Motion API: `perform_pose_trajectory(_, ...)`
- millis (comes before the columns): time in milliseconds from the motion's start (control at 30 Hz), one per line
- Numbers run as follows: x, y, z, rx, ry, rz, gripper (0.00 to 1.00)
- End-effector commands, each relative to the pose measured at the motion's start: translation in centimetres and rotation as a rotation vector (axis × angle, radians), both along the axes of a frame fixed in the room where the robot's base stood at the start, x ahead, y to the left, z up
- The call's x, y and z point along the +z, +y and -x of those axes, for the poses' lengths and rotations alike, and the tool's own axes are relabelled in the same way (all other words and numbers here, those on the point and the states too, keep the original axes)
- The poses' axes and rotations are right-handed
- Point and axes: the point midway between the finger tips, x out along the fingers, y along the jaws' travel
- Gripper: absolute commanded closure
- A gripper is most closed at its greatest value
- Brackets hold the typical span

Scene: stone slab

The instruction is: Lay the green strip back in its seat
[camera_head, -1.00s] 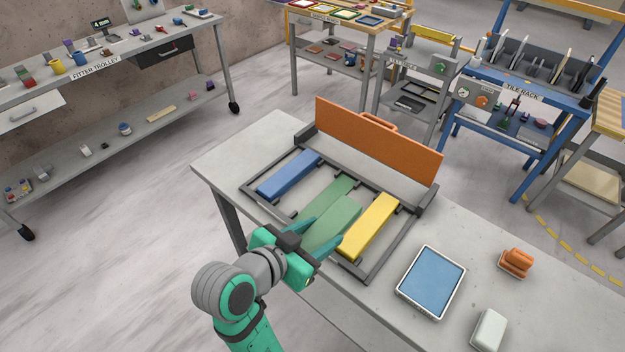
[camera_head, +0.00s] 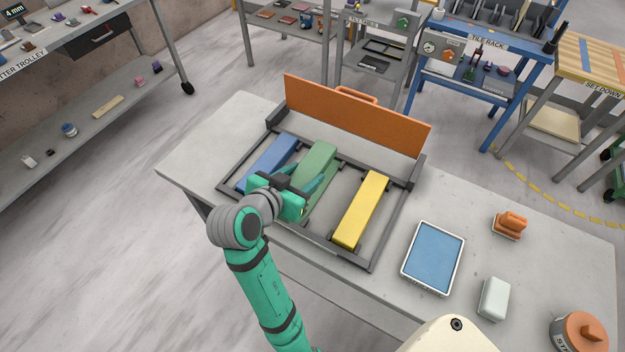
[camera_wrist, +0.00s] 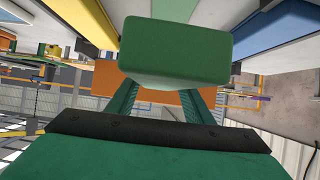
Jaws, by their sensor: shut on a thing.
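A green strip (camera_head: 318,158) is held lengthwise over the dark grey frame (camera_head: 371,262), between the blue strip (camera_head: 268,163) and the yellow strip (camera_head: 362,208). My gripper (camera_head: 308,180) is shut on it near its front end. In the wrist view the strip's end (camera_wrist: 175,45) fills the space between the fingers, with another green surface (camera_wrist: 172,8) behind it. Darker green (camera_head: 318,198) also shows beside the held strip in the head view. The strip's underside is hidden, so I cannot tell whether it touches the frame.
An orange panel (camera_head: 350,112) with a handle stands upright along the frame's back edge. A blue tray (camera_head: 433,258), an orange-handled block (camera_head: 510,224), a white block (camera_head: 494,298) and an orange-lidded tub (camera_head: 580,333) are to the right.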

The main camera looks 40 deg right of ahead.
Motion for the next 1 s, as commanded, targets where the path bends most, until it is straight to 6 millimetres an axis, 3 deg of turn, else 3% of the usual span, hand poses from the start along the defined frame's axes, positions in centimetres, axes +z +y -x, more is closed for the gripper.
perform_pose_trajectory(200, -3.4, -2.8, -1.4, -0.002, 0.001, -0.001, 0.88)
perform_pose_trajectory(333, -4.6, -3.9, -1.8, -0.006, 0.001, 0.001, 0.88)
perform_pose_trajectory(567, -5.6, -4.7, -2.2, -0.006, -0.001, 0.0, 0.88)
perform_pose_trajectory(800, -8.7, -4.8, -2.4, -0.003, 0.001, 0.001, 0.88)
perform_pose_trajectory(1000, -9.0, -4.8, -2.5, -0.002, -0.003, 0.002, 0.88)
